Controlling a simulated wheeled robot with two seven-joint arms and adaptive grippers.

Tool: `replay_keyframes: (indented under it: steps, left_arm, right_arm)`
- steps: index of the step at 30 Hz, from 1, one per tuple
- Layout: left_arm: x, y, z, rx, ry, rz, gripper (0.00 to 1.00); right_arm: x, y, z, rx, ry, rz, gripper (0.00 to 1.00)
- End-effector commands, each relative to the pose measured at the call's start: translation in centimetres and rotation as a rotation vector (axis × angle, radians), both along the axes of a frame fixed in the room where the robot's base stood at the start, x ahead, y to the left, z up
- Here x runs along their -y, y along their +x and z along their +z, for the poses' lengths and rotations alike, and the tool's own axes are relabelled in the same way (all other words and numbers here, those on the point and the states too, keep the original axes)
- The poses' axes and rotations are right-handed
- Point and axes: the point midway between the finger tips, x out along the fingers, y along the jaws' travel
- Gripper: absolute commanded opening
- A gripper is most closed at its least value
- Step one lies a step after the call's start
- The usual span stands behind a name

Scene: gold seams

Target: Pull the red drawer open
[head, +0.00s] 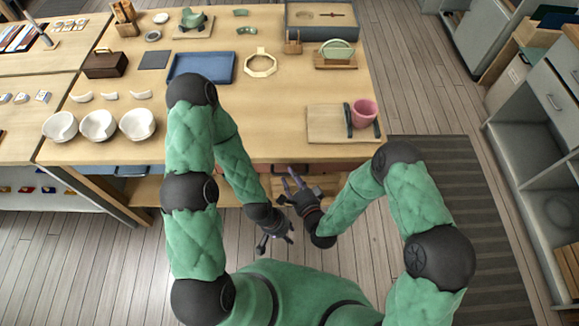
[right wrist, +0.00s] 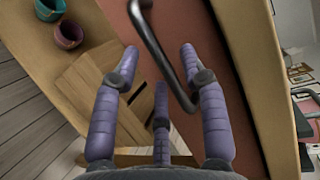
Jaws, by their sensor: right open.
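The red drawer (head: 320,168) is under the front edge of the workbench, mostly hidden behind my right gripper and arm in the head view. In the right wrist view its red front (right wrist: 225,80) fills the middle, with a dark bar handle (right wrist: 160,48) running across it. My right gripper (head: 289,179) is at the drawer front. Its purple fingers (right wrist: 160,58) are open, and the handle passes between the two longer ones in that picture; contact cannot be told. My left gripper (head: 276,244) hangs lower, away from the drawer, and looks open and empty.
A blue drawer (head: 130,171) is further left under the workbench (head: 260,130). On top stand white bowls (head: 97,125), a blue tray (head: 200,68) and a pink cup (head: 364,113). Grey cabinets (head: 535,150) stand right.

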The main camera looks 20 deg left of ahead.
Motion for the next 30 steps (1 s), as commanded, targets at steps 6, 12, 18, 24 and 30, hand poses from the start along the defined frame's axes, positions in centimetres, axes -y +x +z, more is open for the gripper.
replay_keyframes:
  steps: [6, 12, 18, 24, 30]
  left_arm:
    - [0.02, -0.06, -0.02, -0.001, 0.000, 0.000, 0.40]
    - [0.02, -0.07, -0.02, -0.002, 0.000, -0.001, 0.40]
    - [0.02, -0.07, -0.02, -0.001, 0.000, 0.000, 0.40]
    - [0.02, -0.05, -0.02, -0.001, 0.000, 0.000, 0.40]
    - [0.01, -0.03, 0.02, -0.001, 0.000, 0.000, 0.40]
  right_arm:
    - [-0.03, -0.34, -0.12, 0.000, 0.000, 0.000, 0.44]
    - [-0.03, -0.34, -0.11, 0.000, 0.000, 0.000, 0.44]
    - [-0.03, -0.31, -0.10, 0.000, 0.000, 0.000, 0.00]
    - [-0.03, -0.31, -0.11, 0.000, 0.000, 0.000, 0.00]
    - [-0.02, -0.35, -0.15, -0.001, 0.000, 0.000, 0.00]
